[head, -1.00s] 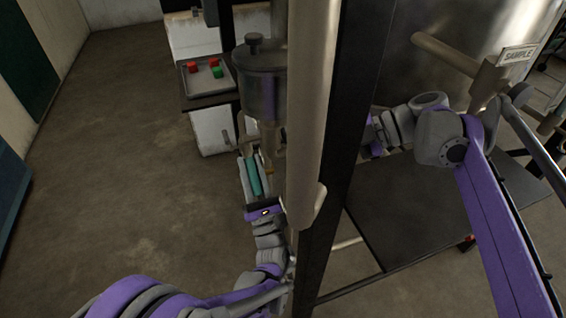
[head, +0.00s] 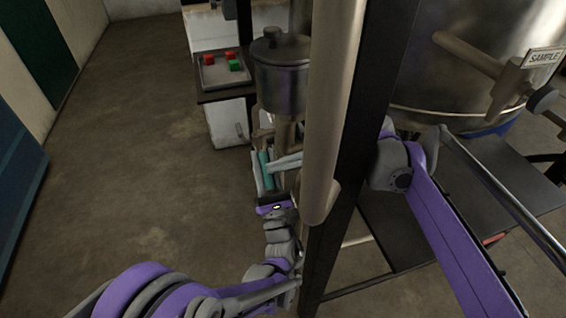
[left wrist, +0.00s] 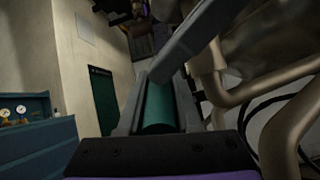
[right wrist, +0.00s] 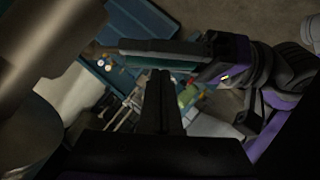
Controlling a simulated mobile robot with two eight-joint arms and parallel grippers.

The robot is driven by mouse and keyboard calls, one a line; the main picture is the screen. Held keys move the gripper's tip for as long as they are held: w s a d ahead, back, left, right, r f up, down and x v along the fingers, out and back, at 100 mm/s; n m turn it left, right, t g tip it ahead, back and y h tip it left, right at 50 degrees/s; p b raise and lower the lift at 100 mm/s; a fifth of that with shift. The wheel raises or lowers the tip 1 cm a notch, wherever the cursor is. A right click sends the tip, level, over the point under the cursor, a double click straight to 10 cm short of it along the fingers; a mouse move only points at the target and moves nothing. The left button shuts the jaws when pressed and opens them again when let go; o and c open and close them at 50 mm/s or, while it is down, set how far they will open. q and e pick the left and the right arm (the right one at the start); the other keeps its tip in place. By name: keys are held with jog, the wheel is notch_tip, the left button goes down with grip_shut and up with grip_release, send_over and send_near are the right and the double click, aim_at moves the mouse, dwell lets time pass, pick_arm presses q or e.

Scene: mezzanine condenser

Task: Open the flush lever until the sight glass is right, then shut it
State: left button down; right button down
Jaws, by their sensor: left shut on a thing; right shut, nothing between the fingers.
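My left gripper (head: 264,152) is shut on a teal cylinder (left wrist: 158,108), which lies between its fingers. The cylinder also shows in the head view (head: 266,170) and looks like a lever grip, but I cannot tell for sure. My right gripper (right wrist: 160,76) is shut and empty, its fingers close to the left gripper. In the head view a pale bar beside the left gripper, apparently the right fingers (head: 280,163), comes out from behind the pipe. I cannot make out the sight glass or its contents for certain.
A thick upright pipe (head: 325,100) and a dark post (head: 370,120) hide part of my right arm. A lidded metal pot (head: 283,75) stands behind the left gripper. A tray (head: 210,82) with red and green cubes is farther back. A SAMPLE sign (head: 543,57) hangs at right.

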pick_arm(q)
jog(key=shift+s+r, duration=0.15)
pick_arm(e)
jog(key=shift+w+f, duration=0.3)
jog(key=shift+f, duration=0.4)
pick_arm(q)
jog(key=c, duration=0.6)
grip_release()
pick_arm(e)
jog(key=shift+a, duration=0.15)
pick_arm(q)
jog(key=shift+f, duration=0.2)
pick_arm(e)
jog(key=shift+r, duration=0.1)
